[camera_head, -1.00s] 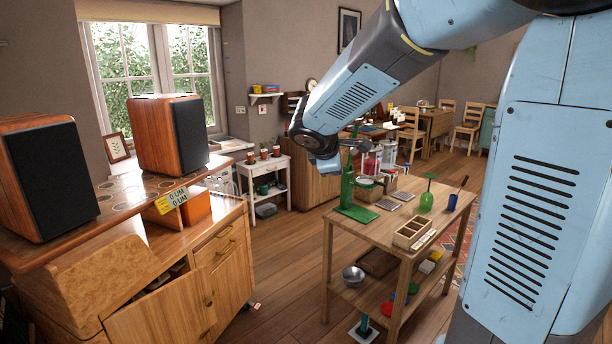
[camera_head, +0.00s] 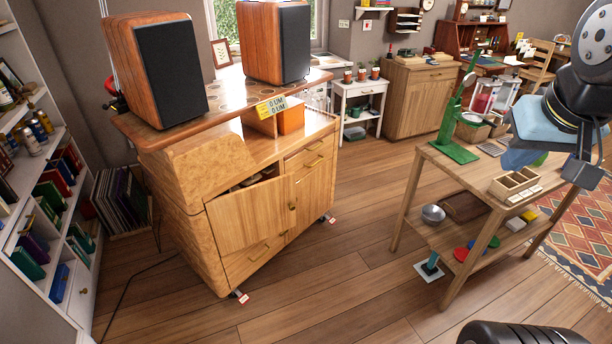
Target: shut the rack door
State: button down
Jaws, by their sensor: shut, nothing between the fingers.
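The rack door is most likely the wooden front panel (camera_head: 248,218) on the left of the wooden cabinet (camera_head: 185,175) under the speakers. It stands ajar, with a dark gap above its top edge where some contents show. A second front panel (camera_head: 314,190) to its right looks flush with the cabinet. My gripper (camera_head: 585,172) is at the right edge, in front of the workbench's right end, far from the cabinet and touching nothing that I can see. It is shut and empty; its fingertips are small and partly cut off from clear view.
Two speakers (camera_head: 158,70) stand on the cabinet top (camera_head: 218,98). A white bookcase (camera_head: 50,130) is at the left. A wooden workbench (camera_head: 440,165) with a green stand (camera_head: 455,150) is at the right. Bare floor (camera_head: 330,275) lies between cabinet and workbench.

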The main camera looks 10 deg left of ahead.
aim_at(241, 219)
jog(key=u, duration=0.95)
jog(key=i, duration=0.1)
jog(key=z, duration=2.45)
jog(key=k, duration=1.3)
jog(key=u, duration=1)
jog(key=i, duration=1)
jog(key=z, duration=0.05)
